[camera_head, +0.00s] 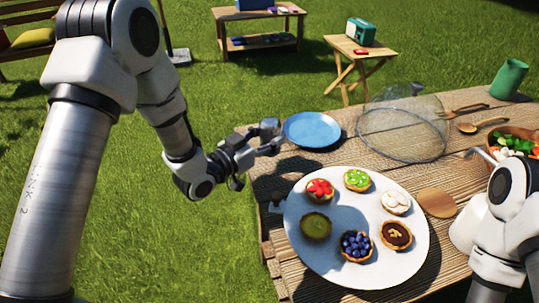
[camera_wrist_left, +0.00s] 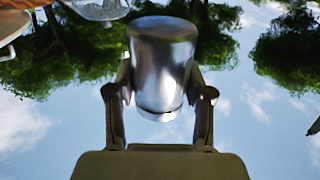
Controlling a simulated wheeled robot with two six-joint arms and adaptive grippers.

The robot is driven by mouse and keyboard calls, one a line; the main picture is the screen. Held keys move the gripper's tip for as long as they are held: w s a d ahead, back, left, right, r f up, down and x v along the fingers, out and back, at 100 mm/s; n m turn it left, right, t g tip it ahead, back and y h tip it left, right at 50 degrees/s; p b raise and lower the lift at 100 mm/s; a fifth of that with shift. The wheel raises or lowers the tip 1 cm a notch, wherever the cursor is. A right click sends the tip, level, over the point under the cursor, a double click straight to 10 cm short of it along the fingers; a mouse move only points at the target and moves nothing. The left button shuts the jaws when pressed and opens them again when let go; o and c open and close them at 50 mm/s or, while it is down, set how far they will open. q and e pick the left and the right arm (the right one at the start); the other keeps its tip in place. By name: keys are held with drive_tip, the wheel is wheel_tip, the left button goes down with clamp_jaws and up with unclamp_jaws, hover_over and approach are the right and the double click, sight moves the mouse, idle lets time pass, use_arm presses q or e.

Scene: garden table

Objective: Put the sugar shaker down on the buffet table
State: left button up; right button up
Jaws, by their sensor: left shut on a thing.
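The sugar shaker (camera_wrist_left: 162,62) is a shiny metal cylinder in the left wrist view, held between the two fingers of my left gripper (camera_wrist_left: 160,98). In the head view the shaker (camera_head: 269,127) shows small and grey at the tip of my left gripper (camera_head: 266,138), which is shut on it. They are near the left edge of the wooden buffet table (camera_head: 280,175), just left of the blue plate. I cannot tell the shaker's exact height above the table. My right arm shows at the right edge, but its gripper is not discernible.
A white platter (camera_head: 335,262) with several tarts fills the near table. A blue plate (camera_head: 312,130), a mesh dome (camera_head: 400,128), a round wooden board (camera_head: 436,203), wooden spoons (camera_head: 480,125), a salad bowl (camera_head: 534,135) and a green jug (camera_head: 508,79) stand around it.

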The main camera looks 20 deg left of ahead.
use_arm(q)
wheel_tip(320, 180, down, 4)
drive_tip(key=shift+a+f, duration=0.1)
drive_tip(key=shift+f, duration=0.15)
drive_tip(key=shift+f+b, duration=0.15)
drive_tip(key=shift+b, duration=0.15)
drive_tip(key=o, duration=1.2)
drive_tip(key=shift+o, duration=0.2)
